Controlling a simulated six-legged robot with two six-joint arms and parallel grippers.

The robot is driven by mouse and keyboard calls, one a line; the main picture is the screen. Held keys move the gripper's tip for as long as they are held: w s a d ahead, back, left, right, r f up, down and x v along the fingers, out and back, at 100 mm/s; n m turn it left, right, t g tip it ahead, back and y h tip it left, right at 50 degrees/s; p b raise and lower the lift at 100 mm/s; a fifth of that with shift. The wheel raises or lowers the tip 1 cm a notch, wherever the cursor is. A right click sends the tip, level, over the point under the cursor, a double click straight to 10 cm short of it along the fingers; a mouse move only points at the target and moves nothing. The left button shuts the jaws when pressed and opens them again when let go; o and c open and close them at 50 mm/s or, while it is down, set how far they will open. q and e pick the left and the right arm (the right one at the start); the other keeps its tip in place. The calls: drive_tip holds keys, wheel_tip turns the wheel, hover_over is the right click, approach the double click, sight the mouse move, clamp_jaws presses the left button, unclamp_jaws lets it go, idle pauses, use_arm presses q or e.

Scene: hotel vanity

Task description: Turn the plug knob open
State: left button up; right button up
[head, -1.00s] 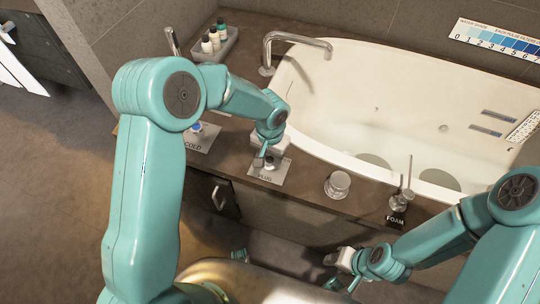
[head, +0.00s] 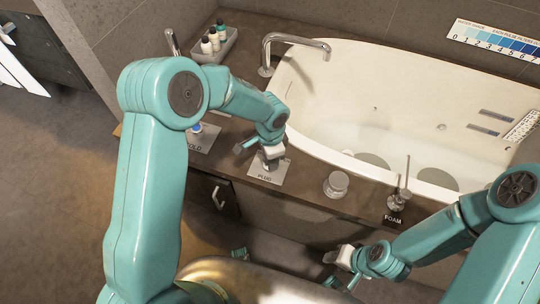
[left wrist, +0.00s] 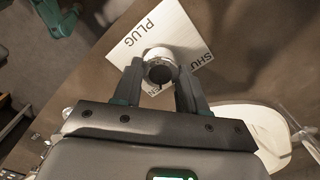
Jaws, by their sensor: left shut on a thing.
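The plug knob (left wrist: 160,68) is a small round silver knob with a dark centre. It stands on a white plate (left wrist: 178,28) lettered PLUG and SHUT; some other lettering is hidden by the gripper. In the head view the PLUG plate (head: 267,176) lies on the brown counter in front of the tub. My left gripper (left wrist: 160,76) is shut on the knob, one finger on each side; in the head view it (head: 268,162) mostly covers the knob. My right gripper (head: 341,283) is low in front of the counter, its fingers apart and empty.
The COLD plate and knob (head: 196,129) are left of the PLUG plate. A round clear knob (head: 336,184) and the FOAM dispenser (head: 398,199) stand to the right. The tub (head: 370,100), faucet (head: 290,40) and bottle tray (head: 214,44) are behind.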

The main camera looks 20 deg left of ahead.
idle(0.4)
use_arm(q)
drive_tip(key=o, duration=1.1)
drive_tip(key=shift+c, duration=0.2)
wheel_tip(320, 180, up, 16)
drive_tip(key=p, duration=0.2)
drive_tip(key=shift+r+p, duration=0.2)
drive_tip(key=shift+p, duration=0.2)
drive_tip(key=s+d+f+n+h+p, duration=0.1)
drive_tip(key=s+f+n+p, duration=0.4)
drive_tip(key=s, duration=0.5)
drive_tip(key=s+d+f+n+h+p, duration=0.1)
drive_tip(key=s+f+n+h+p, duration=0.2)
drive_tip(key=s, duration=0.7)
wheel_tip(320, 180, down, 5)
drive_tip(key=n+p, duration=0.2)
drive_tip(key=n, duration=0.2)
drive_tip(key=shift+s+n, duration=0.3)
